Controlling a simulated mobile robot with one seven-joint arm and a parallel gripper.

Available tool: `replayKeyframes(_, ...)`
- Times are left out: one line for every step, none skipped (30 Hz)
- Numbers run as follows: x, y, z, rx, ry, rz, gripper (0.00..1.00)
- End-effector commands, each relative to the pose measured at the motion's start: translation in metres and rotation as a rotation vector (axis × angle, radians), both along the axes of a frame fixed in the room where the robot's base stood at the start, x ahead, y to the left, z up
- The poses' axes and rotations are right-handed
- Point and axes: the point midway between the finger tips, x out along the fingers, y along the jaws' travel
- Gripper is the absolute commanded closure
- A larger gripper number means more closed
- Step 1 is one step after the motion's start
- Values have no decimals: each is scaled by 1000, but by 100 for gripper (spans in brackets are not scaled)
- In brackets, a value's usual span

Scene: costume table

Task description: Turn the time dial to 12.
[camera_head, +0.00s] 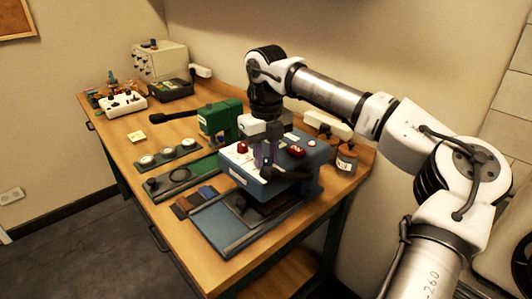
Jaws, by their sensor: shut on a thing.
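The blue press-like machine (296,176) stands on the wooden bench, with a pale control panel (240,165) on its top. My gripper (265,163) points straight down onto this panel, with its fingers shut on what appears to be the time dial. The dial is hidden between the fingers, so its pointer and numbers cannot be read. A red knob (242,147) sits on the panel to the left of my gripper, and a red part (296,151) shows to its right.
A green press (220,120) with a black handle stands behind and left of the blue machine. A jar (346,160) stands to the right. Dark swatches (195,201) lie in front. A white box with knobs (123,104) stands farther back. Bare wood shows along the left front.

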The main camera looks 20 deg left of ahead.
Motion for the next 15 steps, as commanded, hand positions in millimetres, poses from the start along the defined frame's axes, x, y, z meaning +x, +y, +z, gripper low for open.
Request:
replayKeyframes(0, 0, 1, 2, -2, 40, 97)
replayKeyframes(0, 0, 1, 2, -2, 68, 97)
replayKeyframes(0, 0, 1, 2, -2, 103, 97)
replayKeyframes(0, 0, 1, 2, -2, 129, 97)
replayKeyframes(1, 0, 1, 2, -3, 154, 97)
replayKeyframes(1, 0, 1, 2, -3, 186, 97)
replayKeyframes(1, 0, 1, 2, -3, 209, 97)
replayKeyframes(1, 0, 1, 2, -3, 230, 97)
replayKeyframes(1, 0, 1, 2, -4, 259, 97)
replayKeyframes(1, 0, 1, 2, -4, 279, 97)
replayKeyframes(1, 0, 1, 2, -4, 297, 97)
replayKeyframes(1, 0, 1, 2, -4, 321, 97)
replayKeyframes(1, 0, 1, 2, -4, 337, 97)
replayKeyframes(1, 0, 1, 2, -4, 352, 97)
replayKeyframes(1, 0, 1, 2, -4, 371, 97)
